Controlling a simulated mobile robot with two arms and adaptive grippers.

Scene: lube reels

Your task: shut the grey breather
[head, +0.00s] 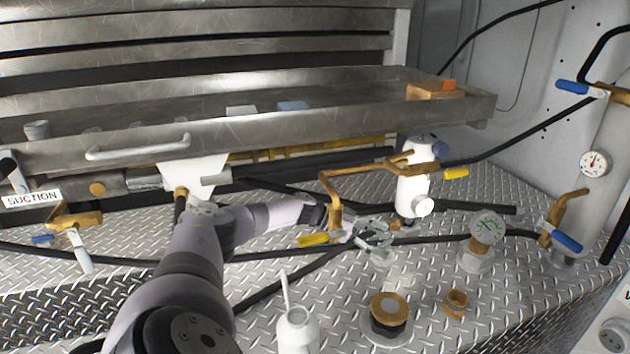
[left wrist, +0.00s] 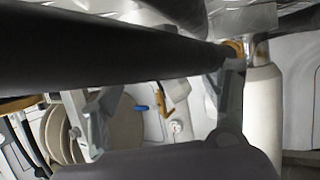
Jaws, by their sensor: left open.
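No part in view can be told for certain as the grey breather. One round fitting on the deck, a brass cap over a dark ring (head: 388,313), stands in front of my left gripper. My left gripper (head: 374,241) is open, low over the tread-plate deck, beside a yellow-handled brass valve lever (head: 330,192) and a white cylinder (head: 412,192). In the left wrist view its fingers (left wrist: 160,105) are spread apart. A thick dark hose (left wrist: 120,45) crosses close in front of that camera. I cannot tell whether the gripper touches the hose. My right gripper is not in view.
A metal tray shelf (head: 230,135) overhangs the deck behind. A white can (head: 296,330) stands in front. Black hoses cross the deck. Reels (left wrist: 68,132) show in the wrist view.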

